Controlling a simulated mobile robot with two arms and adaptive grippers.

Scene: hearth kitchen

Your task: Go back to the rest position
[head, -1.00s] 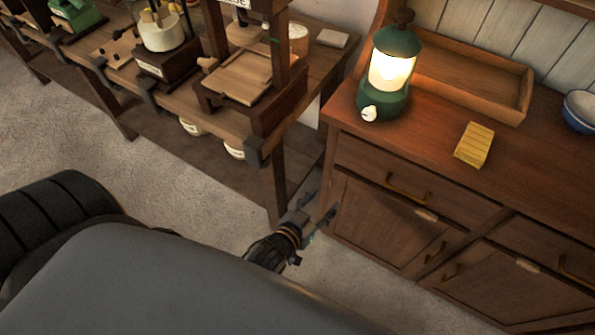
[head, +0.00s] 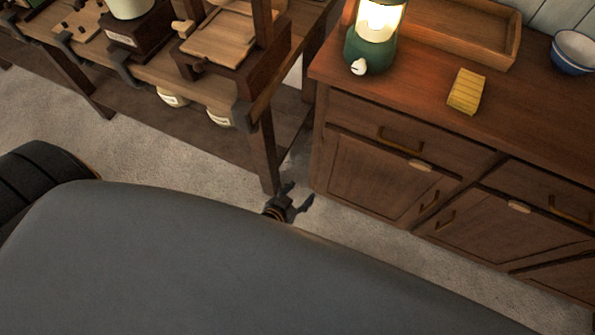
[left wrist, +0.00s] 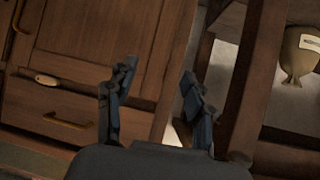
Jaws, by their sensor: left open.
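My left gripper (head: 296,203) shows small in the head view, just past the edge of my grey body. It is low over the floor, between the workbench leg and the wooden cabinet. In the left wrist view its two dark fingers (left wrist: 155,98) stand apart with nothing between them. Behind them are the cabinet's wooden front and a workbench post. My right gripper is not in view.
The wooden cabinet (head: 375,180) carries a lit green lantern (head: 372,50), a yellow sponge-like block (head: 467,91), a wooden tray (head: 465,50) and a bowl (head: 575,52). The workbench (head: 140,75) stands left. A sack (left wrist: 298,58) shows in the wrist view. Carpet (head: 95,150) is clear.

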